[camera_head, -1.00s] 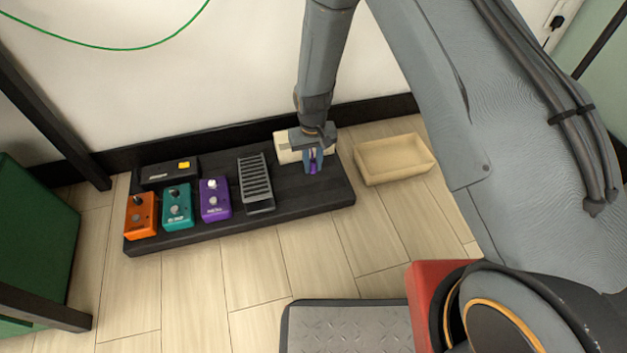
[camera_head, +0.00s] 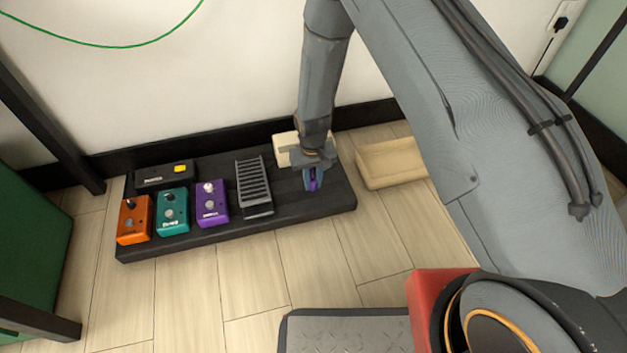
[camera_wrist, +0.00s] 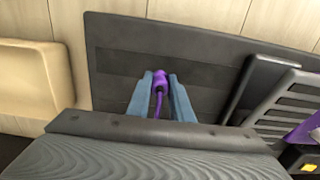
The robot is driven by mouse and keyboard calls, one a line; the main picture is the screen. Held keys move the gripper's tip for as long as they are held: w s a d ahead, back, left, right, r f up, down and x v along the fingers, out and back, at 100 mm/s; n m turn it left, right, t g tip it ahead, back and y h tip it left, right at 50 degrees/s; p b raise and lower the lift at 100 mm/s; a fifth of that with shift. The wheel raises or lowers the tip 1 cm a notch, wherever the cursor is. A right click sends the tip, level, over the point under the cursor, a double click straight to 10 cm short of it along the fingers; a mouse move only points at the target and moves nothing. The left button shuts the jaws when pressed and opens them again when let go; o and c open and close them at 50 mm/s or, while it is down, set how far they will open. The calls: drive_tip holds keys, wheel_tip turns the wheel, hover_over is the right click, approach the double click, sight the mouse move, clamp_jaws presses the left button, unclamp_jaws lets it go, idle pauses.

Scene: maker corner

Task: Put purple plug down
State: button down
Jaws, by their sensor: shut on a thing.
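My gripper (camera_head: 312,180) is shut on the purple plug (camera_head: 314,185) at the right end of the black pedalboard (camera_head: 290,215). In the wrist view the purple plug (camera_wrist: 160,82) sits between the two blue-grey fingers (camera_wrist: 160,98), with a thin purple cable end running back toward the wrist. The dark board surface (camera_wrist: 115,65) shows beneath it. I cannot tell whether the plug touches the board.
Left on the board are orange (camera_head: 134,220), teal (camera_head: 172,211) and purple (camera_head: 211,204) pedals, a black box (camera_head: 164,176) and a ridged grey treadle (camera_head: 254,186). A cream block (camera_head: 287,149) is behind my gripper. A beige tray (camera_head: 392,180) stands right of the board.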

drive_tip(key=shift+f, duration=0.35)
drive_tip(key=c, duration=1.6)
unclamp_jaws()
